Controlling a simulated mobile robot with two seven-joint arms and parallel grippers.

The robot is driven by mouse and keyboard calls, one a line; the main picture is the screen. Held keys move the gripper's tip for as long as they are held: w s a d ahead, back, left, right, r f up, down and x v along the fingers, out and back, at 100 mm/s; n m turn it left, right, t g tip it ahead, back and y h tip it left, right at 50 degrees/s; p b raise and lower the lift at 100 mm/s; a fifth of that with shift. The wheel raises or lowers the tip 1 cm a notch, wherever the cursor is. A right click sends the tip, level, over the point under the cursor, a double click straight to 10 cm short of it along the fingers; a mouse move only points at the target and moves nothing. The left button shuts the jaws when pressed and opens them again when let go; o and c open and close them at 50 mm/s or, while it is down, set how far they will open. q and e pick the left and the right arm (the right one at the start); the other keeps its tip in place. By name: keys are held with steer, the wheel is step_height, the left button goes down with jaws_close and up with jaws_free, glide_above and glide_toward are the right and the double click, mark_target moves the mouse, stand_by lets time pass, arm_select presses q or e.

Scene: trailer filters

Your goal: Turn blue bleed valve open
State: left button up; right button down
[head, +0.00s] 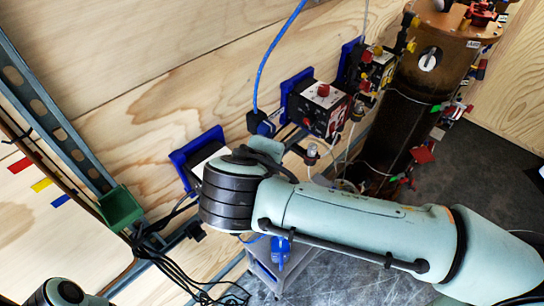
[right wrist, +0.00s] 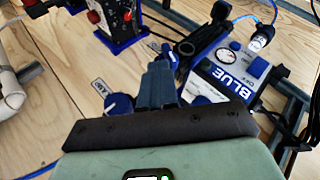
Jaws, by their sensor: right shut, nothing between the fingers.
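In the right wrist view, my right gripper (right wrist: 163,82) is shut and empty, its dark fingers pointing up over the plywood wall. A white box (right wrist: 228,75) lettered BLUE, with a round gauge, lies to the right of the fingers. A blue knob (right wrist: 120,106) shows just left of the fingers, and another blue knob (right wrist: 168,56) shows just beyond their tips. I cannot tell which knob is the bleed valve, or whether the fingers touch either one. In the head view my right wrist hides the fingers and most of the box.
A black-and-white box with a red knob (head: 323,90) hangs on a blue bracket to the right. A tall brown cylinder (head: 405,110) with coloured tags stands beyond it. A green box (head: 120,207) and loose black cables (head: 185,275) are at the left. A pale pipe (right wrist: 12,90) stands left.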

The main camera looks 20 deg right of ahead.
steer(key=shift+s+a+f+t+h, duration=0.1)
steer(key=shift+a+f+t+h, duration=0.25)
steer(key=shift+h, duration=0.45)
steer(key=shift+s+a+f+b, duration=0.1)
steer(key=shift+a+b, duration=0.05)
steer(key=shift+b, duration=0.25)
stand_by(0.4)
